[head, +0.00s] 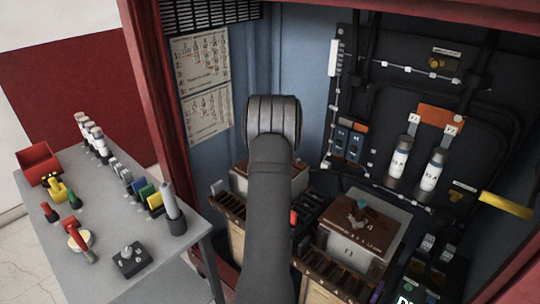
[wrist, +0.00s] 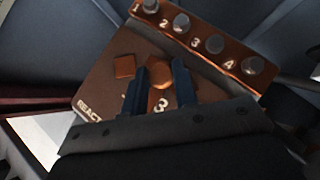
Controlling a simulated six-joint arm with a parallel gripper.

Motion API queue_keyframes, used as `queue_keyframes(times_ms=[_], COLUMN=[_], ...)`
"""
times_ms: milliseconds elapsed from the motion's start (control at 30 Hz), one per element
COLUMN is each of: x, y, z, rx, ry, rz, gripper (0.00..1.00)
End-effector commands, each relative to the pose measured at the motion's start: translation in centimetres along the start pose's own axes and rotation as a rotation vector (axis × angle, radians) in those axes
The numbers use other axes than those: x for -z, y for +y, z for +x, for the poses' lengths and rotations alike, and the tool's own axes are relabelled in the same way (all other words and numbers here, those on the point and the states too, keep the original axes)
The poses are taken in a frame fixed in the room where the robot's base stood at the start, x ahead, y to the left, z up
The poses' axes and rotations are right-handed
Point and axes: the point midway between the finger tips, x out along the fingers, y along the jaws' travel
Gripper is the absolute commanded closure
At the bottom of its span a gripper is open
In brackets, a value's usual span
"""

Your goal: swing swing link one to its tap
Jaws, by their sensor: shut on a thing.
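In the wrist view my gripper (wrist: 160,88) reaches over a brown plate marked "REACT". A copper tap bar (wrist: 198,38) with grey bolts numbered 1 to 4 runs along the plate's far edge, apart from the fingertips. A square copper block (wrist: 124,66) sits left of the fingers. In the head view my arm hides the gripper and link.
Two white-labelled cylinders (head: 430,172) and black cables line the back panel. A grey table (head: 150,262) with tools and parts stands at the left, outside the red cabinet frame (head: 158,130).

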Motion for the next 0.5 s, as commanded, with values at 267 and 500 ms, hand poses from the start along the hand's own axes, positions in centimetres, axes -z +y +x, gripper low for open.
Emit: queue_keyframes(times_ms=[267, 500], x=[0.38, 0.36], y=[-0.21, -0.22], z=[-0.08, -0.08], rx=[0.027, 0.027], ry=[-0.001, -0.001], rz=[0.029, 0.030], gripper=[1.00, 1.00])
